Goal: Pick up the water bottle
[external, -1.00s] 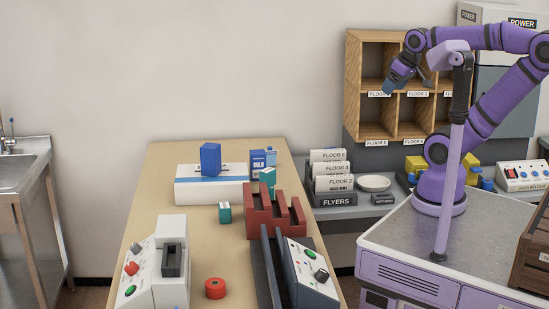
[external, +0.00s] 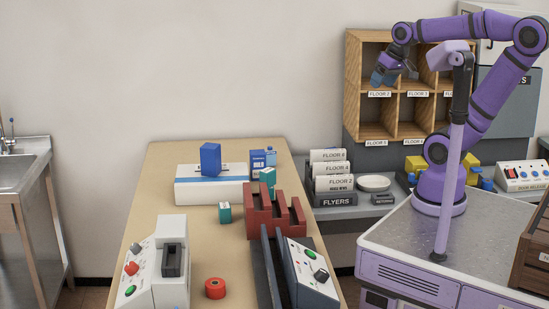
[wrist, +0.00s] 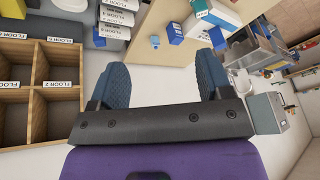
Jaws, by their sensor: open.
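A small bottle with blue on it, likely the water bottle (external: 271,156), stands at the far right of the tan table, partly hidden behind the blue milk carton (external: 257,161). In the wrist view a small pale and blue bottle (wrist: 154,41) shows beside a blue carton (wrist: 175,33), ahead of and between my fingers. My gripper (external: 384,79) is up in front of the wooden pigeonholes, well to the right of the bottle and above it. In the wrist view its blue fingers (wrist: 163,75) are spread apart with nothing between them.
A white box with a blue stripe (external: 210,190) stands left of the carton, with a blue box (external: 210,159) on top. A dark red rack (external: 272,214) is in front. The flyers holder (external: 333,199) and wooden pigeonholes (external: 352,120) stand to the right.

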